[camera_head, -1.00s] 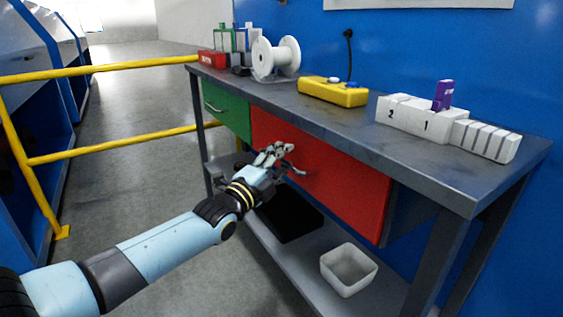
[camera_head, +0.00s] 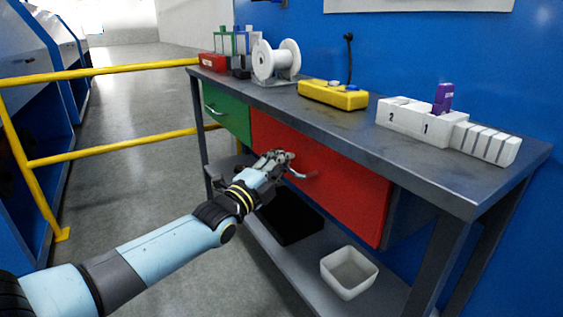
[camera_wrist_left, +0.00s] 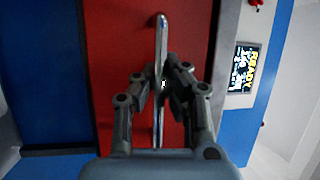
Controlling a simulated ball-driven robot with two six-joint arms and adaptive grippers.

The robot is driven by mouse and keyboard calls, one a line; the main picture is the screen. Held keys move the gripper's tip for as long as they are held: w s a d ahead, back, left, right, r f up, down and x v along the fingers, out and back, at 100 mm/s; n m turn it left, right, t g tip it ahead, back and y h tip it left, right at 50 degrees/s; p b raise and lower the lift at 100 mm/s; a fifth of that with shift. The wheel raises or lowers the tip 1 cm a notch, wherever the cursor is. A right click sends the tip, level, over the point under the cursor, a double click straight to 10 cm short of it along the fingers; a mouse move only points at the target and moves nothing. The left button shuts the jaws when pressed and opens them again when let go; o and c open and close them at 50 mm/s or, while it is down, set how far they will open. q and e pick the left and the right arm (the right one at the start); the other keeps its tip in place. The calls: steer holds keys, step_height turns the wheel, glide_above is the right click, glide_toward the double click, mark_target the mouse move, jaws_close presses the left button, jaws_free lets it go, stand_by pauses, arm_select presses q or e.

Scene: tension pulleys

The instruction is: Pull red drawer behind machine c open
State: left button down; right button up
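The red drawer (camera_head: 335,185) is the wide front under the grey workbench, right of the green drawer. Its front looks in line with the bench and I see no clear gap. Its thin metal handle (camera_head: 299,175) also shows in the left wrist view (camera_wrist_left: 161,40), where it runs upright in the picture. My left gripper (camera_head: 281,160) is at the handle. In the left wrist view its fingers (camera_wrist_left: 162,82) are close in on both sides of the handle and appear shut on it. The exact contact is partly hidden. My right gripper is not in view.
The workbench (camera_head: 420,160) carries a white spool (camera_head: 275,60), a yellow box (camera_head: 333,94) and white numbered blocks (camera_head: 412,121). The green drawer (camera_head: 227,110) is to the left. A white bin (camera_head: 348,272) is on the lower shelf. A yellow railing (camera_head: 110,146) stands left.

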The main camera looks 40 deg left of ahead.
arm_select(q)
steer(key=s+a+p, duration=0.3)
steer(key=s+p, duration=0.1)
steer(key=s, duration=0.4)
steer(key=s+a+p, duration=0.3)
steer(key=s+p, duration=0.2)
steer(key=s, duration=0.3)
steer(key=shift+s+a+f, duration=0.2)
steer(key=shift+s+a, duration=0.05)
steer(key=shift+a, duration=0.1)
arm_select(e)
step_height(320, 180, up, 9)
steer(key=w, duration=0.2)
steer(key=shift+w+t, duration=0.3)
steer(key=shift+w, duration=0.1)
arm_select(q)
steer(key=c, duration=1.4)
jaws_free()
steer(key=shift+w+r, duration=0.1)
steer(key=s, duration=0.4)
steer(key=s+f, duration=0.1)
steer(key=s, duration=0.3)
steer(key=s+f, duration=0.1)
steer(key=s, duration=0.3)
steer(key=shift+w, duration=0.1)
